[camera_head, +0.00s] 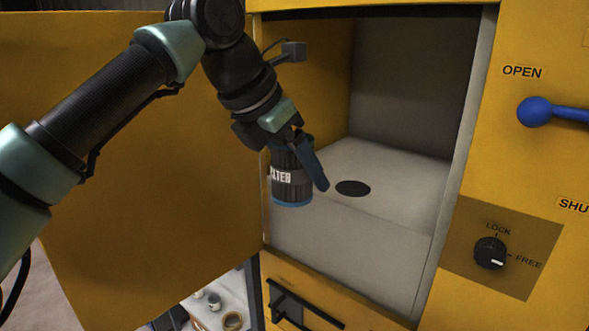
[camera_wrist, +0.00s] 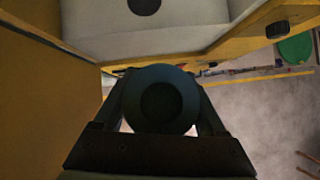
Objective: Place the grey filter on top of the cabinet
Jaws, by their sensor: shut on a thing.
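The grey filter (camera_head: 291,178) is a dark grey cylinder with a pale lettered band and a blue lower rim. My gripper (camera_head: 300,160) is shut on it and holds it upright in front of the cabinet's open compartment. In the wrist view the filter (camera_wrist: 161,100) shows as a dark round end between my fingers. The yellow cabinet (camera_head: 470,150) has an open compartment with a grey floor (camera_head: 370,215) and a black round spot (camera_head: 352,188) on it. The spot also shows in the wrist view (camera_wrist: 144,5). The cabinet's top is out of view.
The yellow door (camera_head: 150,190) stands open at the left, behind my arm. A blue lever (camera_head: 550,112) and a black knob (camera_head: 490,253) are on the cabinet front at the right. The compartment looks otherwise empty.

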